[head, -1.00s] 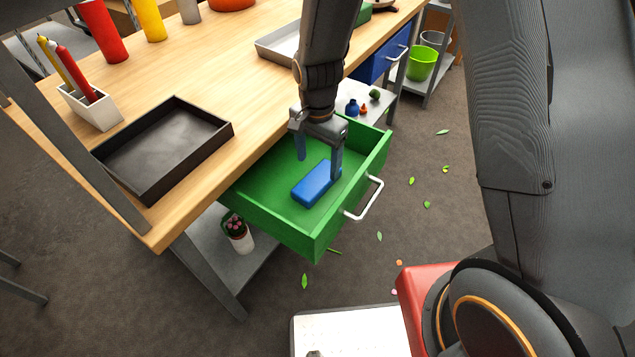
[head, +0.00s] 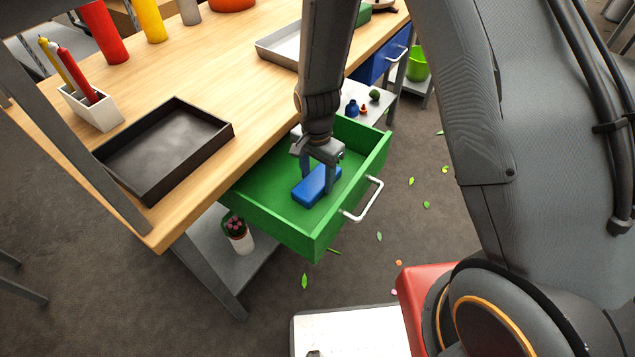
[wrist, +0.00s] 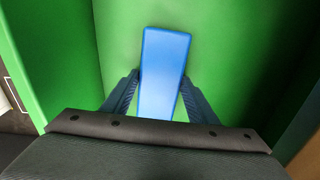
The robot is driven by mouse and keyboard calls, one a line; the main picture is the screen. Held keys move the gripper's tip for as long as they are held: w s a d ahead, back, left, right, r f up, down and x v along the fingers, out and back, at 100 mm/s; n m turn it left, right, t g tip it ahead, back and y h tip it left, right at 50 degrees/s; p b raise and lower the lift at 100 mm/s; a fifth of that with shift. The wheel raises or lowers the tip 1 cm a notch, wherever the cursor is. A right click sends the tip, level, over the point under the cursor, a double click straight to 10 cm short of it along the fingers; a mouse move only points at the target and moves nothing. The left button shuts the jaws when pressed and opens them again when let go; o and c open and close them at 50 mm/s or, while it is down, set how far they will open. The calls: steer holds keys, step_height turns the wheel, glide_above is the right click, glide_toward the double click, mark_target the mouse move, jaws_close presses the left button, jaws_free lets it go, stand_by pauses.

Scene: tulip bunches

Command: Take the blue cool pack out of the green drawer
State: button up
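The blue cool pack (head: 308,190) is a flat blue block lying on the floor of the open green drawer (head: 268,221). My gripper (head: 318,182) is down in the drawer, with one finger on each long side of the pack. In the wrist view, the cool pack (wrist: 163,65) runs between the two fingers of my gripper (wrist: 161,78), and the fingertips appear to touch its sides. The gripper looks shut on the pack. The pack's near end is partly hidden by the gripper body in the wrist view.
The drawer's white handle (head: 364,202) faces right. The wooden tabletop (head: 225,85) is left of the arm and holds a dark tray (head: 150,185), a pen holder (head: 93,110) and a grey tray (head: 270,55). A blue drawer (head: 375,65) is farther back.

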steer(key=c, duration=0.8)
